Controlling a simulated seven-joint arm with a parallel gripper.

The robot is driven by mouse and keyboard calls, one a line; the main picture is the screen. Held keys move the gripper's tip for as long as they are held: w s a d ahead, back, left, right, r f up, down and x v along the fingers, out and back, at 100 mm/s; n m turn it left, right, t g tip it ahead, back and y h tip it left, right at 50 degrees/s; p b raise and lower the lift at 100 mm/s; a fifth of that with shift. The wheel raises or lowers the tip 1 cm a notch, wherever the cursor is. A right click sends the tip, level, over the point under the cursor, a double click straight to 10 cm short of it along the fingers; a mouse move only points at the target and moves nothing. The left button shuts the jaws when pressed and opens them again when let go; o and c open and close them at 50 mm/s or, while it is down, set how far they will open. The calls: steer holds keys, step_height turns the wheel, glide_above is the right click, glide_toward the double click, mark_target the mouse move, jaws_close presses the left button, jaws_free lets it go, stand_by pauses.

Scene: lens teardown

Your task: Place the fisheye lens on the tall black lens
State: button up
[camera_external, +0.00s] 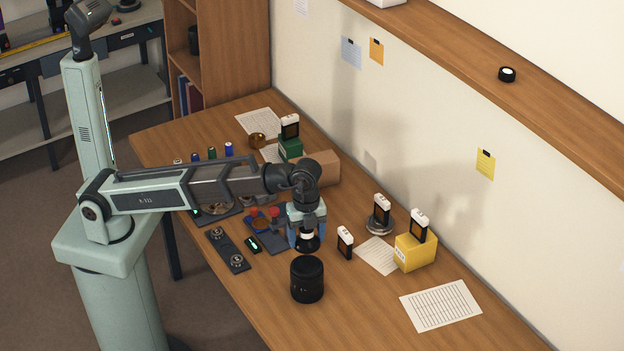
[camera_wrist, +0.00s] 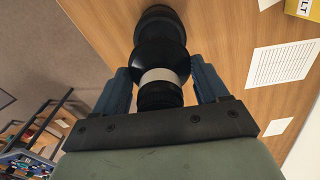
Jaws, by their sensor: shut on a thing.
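The fisheye lens (camera_external: 309,245) is black with a white band and a wide, flared lower end. My gripper (camera_external: 307,238) is shut on it, and its blue fingers lie on either side. In the wrist view the fisheye lens (camera_wrist: 160,58) sits between the fingers of my gripper (camera_wrist: 160,72), flared end away from the palm. The tall black lens (camera_external: 307,280) stands upright on the table, just below the held lens in the external view. In the wrist view the tall lens (camera_wrist: 157,16) shows partly behind the fisheye lens. I cannot tell the exact gap between them.
A small black-and-white item (camera_external: 345,243) stands close right of the tall lens. A yellow box (camera_external: 414,253) and a round grey stand (camera_external: 379,226) are further right. A dark tray (camera_external: 228,251) lies left. The table's front right is clear except for a paper (camera_external: 441,305).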

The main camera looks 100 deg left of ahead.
mark_target(307, 264)
steer(key=shift+f, duration=3.65)
steer(key=shift+f, duration=0.15)
steer(key=o, duration=1.1)
steer(key=shift+o, duration=0.2)
step_height(307, 264, up, 12)
steer(key=shift+r, duration=0.2)
